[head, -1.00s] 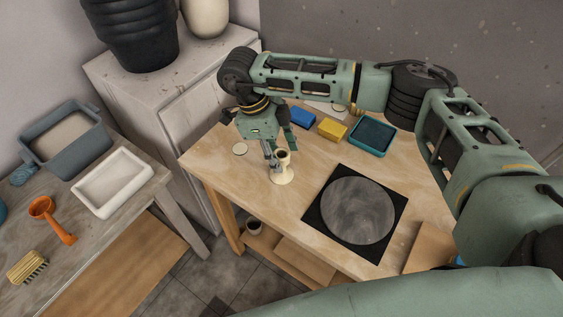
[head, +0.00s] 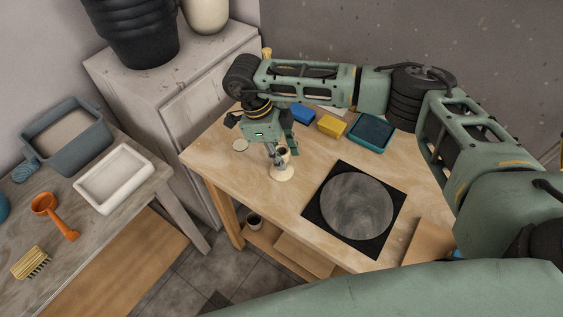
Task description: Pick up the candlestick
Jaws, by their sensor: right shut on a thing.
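The cream candlestick (head: 282,172) has a wide round base and a dark-holed cup at its top. It stands upright at the left part of the wooden table (head: 237,180); I cannot tell whether its base touches the top. My right gripper (head: 279,158) reaches down from the arm above and is shut on the candlestick near its upper part. The fingers hide some of the stem. My left gripper is not in view.
A black square mat with a grey disc (head: 356,207) lies right of the candlestick. A blue block (head: 303,115), a yellow block (head: 332,125) and a teal tray (head: 388,140) are behind.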

